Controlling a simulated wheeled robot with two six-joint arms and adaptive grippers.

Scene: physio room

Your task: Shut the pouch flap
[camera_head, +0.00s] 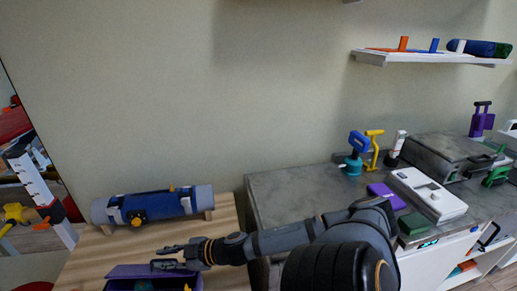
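A purple open-topped container (120,271), which looks like the pouch, sits at the bottom edge of the view on the wooden table. It is cut off by the frame, and teal and yellow bits show inside it. I cannot tell clearly which part is its flap. My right gripper (160,258) reaches in from the right, over the container's back edge. Its two fingers point left with a gap between them, and nothing shows in the gap. I cannot tell whether it touches the container. My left gripper is not in view.
A grey-blue roll with a dark blue band (153,205) lies on supports at the back of the wooden table (228,212). A grey counter (285,190) on the right holds a white device (428,194), a grey case (445,152) and small tools. A mirror stands far left.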

